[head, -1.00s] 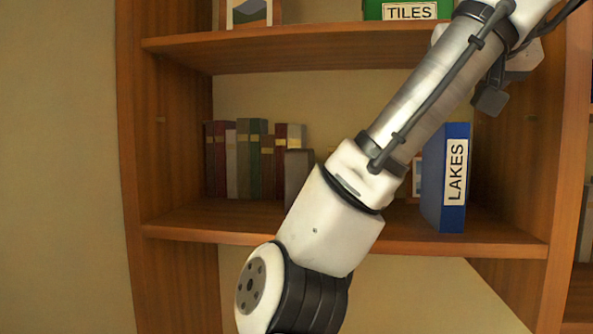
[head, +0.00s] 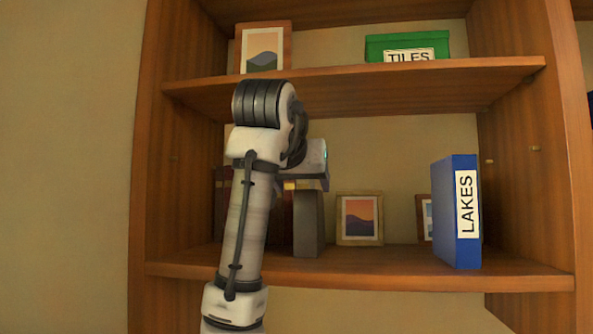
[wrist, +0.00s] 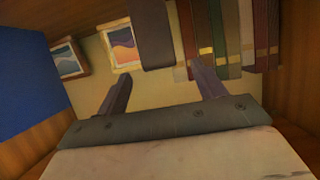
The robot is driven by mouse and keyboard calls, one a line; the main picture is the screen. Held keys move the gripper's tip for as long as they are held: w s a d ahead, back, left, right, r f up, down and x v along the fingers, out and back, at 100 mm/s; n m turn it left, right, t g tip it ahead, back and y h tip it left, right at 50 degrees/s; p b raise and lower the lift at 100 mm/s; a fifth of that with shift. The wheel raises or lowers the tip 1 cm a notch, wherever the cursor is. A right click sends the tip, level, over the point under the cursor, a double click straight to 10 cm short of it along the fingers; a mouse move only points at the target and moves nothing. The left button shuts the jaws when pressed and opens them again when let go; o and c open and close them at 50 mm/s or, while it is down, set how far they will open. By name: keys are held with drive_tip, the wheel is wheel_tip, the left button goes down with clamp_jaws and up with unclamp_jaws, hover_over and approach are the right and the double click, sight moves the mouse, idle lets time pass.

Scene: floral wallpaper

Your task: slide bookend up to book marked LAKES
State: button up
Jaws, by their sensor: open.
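The blue book marked LAKES (head: 466,215) stands upright on the middle shelf, right of centre; it is a blue face at the left of the wrist view (wrist: 30,75). The grey bookend (head: 308,225) stands left of it with a wide gap between them. In the wrist view, which looks upside down, the bookend (wrist: 153,35) is at the top. My gripper (wrist: 160,72) is open, with its fingers spread either side of the bookend's line. In the head view my gripper (head: 308,176) is at the bookend's top; its fingertips are hidden, and I cannot tell whether they touch it.
A row of books (wrist: 235,40) stands beside the bookend, mostly hidden by my arm in the head view. A sunset picture (head: 359,219) stands behind the gap. Another small frame (head: 424,218) is partly behind LAKES. The upper shelf (head: 400,82) is close above my gripper.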

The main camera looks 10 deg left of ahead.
sight(311, 201)
drive_tip(key=p+x, duration=0.1)
drive_tip(key=x, duration=0.8)
drive_tip(key=shift+w+d+p, duration=0.15)
drive_tip(key=shift+p, duration=0.25)
clamp_jaws()
drive_tip(key=shift+d, duration=0.15)
drive_tip(key=d+p, duration=0.1)
drive_tip(key=d, duration=1.6)
drive_tip(key=shift+d, duration=0.4)
idle(0.8)
unclamp_jaws()
